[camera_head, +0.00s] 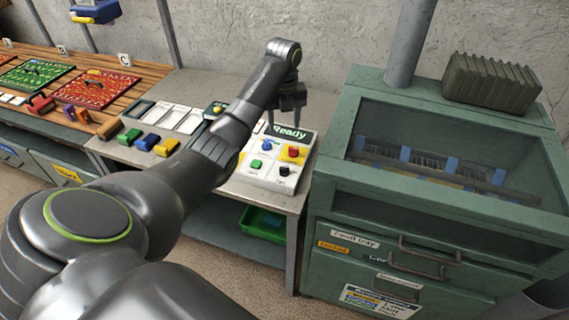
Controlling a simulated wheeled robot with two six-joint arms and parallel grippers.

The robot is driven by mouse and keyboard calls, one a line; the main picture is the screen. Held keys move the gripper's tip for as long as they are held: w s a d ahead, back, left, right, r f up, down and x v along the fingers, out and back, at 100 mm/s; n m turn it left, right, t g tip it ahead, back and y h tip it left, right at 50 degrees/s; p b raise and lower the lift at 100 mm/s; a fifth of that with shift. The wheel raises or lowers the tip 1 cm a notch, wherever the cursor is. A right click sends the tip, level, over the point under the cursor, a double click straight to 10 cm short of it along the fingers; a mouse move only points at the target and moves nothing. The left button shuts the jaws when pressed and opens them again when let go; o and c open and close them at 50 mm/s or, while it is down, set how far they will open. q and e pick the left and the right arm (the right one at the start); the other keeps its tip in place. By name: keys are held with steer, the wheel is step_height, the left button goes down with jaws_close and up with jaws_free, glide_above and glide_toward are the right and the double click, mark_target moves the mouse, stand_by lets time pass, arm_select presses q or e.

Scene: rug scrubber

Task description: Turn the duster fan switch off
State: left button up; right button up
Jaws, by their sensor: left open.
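A white control panel (262,176) sits on the grey bench top, with a green "Ready" display (289,132) at its upper edge. It carries a blue button (268,145), a red button (293,152) on a yellow base, a green button (256,163) and a black control (284,171). Which of these is the duster fan switch I cannot read at this size. My left gripper (285,118) is open and empty, fingers pointing down, above the panel's far edge near the display. My right gripper is out of view.
A green duster cabinet (326,215) with a window and drawers stands close on the right. Coloured brushes and white trays (174,118) lie on the bench to the left. A wooden table (133,77) with red and green rugs is farther left. A green bin (262,224) sits below.

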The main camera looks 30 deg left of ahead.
arm_select(q)
steer(key=f+b, duration=0.1)
steer(key=f, duration=0.1)
steer(key=b, duration=0.6)
glide_above(284, 167)
step_height(284, 167, down, 6)
step_height(284, 167, down, 8)
steer(key=shift+d+f+p, duration=0.1)
steer(key=shift+f+p, duration=0.1)
steer(key=shift+p, duration=0.65)
steer(key=shift+f, duration=0.55)
steer(key=shift+r, duration=0.1)
steer(key=c, duration=1)
